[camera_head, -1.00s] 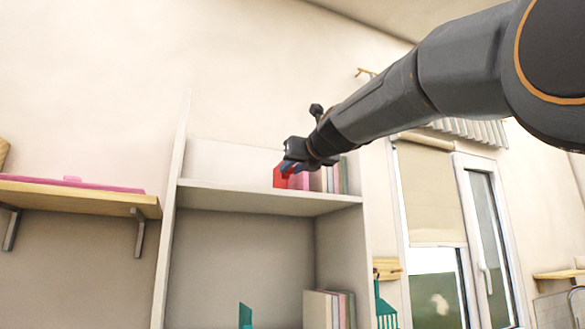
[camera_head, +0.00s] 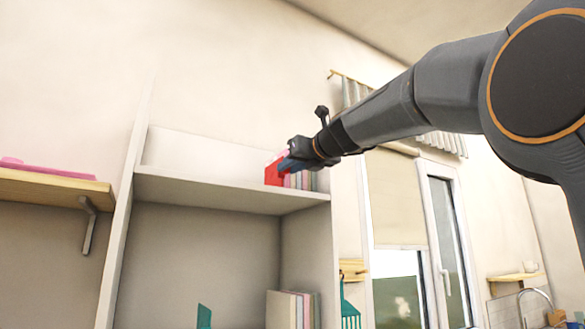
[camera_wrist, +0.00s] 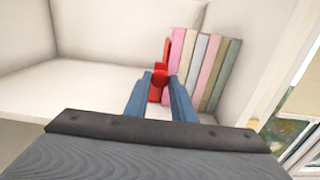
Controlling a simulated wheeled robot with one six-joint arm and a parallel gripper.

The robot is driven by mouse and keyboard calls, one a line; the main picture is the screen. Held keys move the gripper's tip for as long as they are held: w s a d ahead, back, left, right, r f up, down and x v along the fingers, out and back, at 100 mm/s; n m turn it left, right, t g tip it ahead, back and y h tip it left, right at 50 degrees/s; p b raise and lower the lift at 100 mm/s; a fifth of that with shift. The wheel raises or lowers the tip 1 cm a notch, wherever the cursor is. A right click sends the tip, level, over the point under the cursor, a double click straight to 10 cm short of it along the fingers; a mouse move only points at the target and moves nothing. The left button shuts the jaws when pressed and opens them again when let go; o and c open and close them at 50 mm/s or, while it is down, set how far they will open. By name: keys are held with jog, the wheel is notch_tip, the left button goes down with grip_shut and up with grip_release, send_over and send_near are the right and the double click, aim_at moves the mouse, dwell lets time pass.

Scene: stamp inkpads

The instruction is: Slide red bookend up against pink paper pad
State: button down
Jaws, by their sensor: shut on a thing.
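The red bookend (camera_head: 271,174) stands on the top board of the white shelf unit, at the left end of a row of upright pads or books. In the wrist view its upright plate (camera_wrist: 167,52) is right beside the pink paper pad (camera_wrist: 176,50), the leftmost of the row. They look touching or nearly so; I cannot tell if a thin gap is left. My gripper (camera_wrist: 160,84) is shut on the bookend, its blue fingers on either side of a red part. In the head view my gripper (camera_head: 286,165) hides part of the row.
The shelf's top board (camera_head: 200,188) is bare left of the bookend. The row's right end stands near the shelf's right side wall. A lower compartment holds more books (camera_head: 292,309) and a teal object (camera_head: 204,316). A wooden wall shelf (camera_head: 50,187) is at left.

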jog(key=c, duration=1.5)
grip_release()
jog(key=shift+s, duration=0.15)
jog(key=b+v, duration=0.2)
jog(key=v, duration=0.5)
jog(key=shift+s+d, duration=0.2)
